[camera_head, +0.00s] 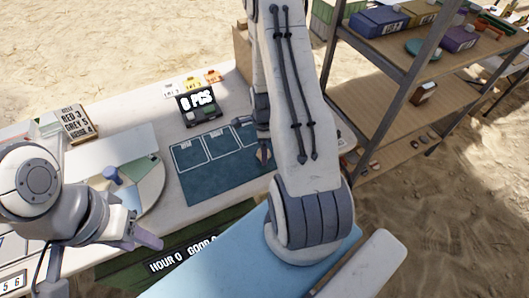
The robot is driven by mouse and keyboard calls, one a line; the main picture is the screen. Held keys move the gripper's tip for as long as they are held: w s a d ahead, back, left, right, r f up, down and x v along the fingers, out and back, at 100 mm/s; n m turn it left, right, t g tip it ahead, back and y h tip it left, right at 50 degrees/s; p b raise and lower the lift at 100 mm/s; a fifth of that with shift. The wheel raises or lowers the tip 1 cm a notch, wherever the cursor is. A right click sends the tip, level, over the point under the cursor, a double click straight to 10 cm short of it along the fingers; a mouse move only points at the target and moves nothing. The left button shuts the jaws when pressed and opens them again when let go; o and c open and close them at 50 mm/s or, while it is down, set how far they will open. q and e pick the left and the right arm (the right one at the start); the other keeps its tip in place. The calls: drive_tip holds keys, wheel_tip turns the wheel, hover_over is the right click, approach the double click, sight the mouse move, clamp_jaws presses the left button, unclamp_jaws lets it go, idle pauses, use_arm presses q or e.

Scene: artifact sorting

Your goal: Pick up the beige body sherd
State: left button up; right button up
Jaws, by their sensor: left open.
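I cannot pick out a beige body sherd for certain in the head view. My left gripper (138,229) is at the lower left, open, beside the table's front edge and just below the round pale plate (149,190). Nothing shows between its fingers. My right gripper (264,150) is over the right end of the dark blue mat (215,178), partly hidden by my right arm. Its fingers are too small to read.
A lettered card (75,124) stands at the back left. A blue-purple cylinder (112,174) is at the plate. My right arm hides the table's right part.

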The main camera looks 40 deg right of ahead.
drive_tip(key=shift+f, duration=0.65)
drive_tip(key=c, duration=1.2)
drive_tip(key=shift+o, duration=0.2)
drive_tip(key=shift+r, duration=0.1)
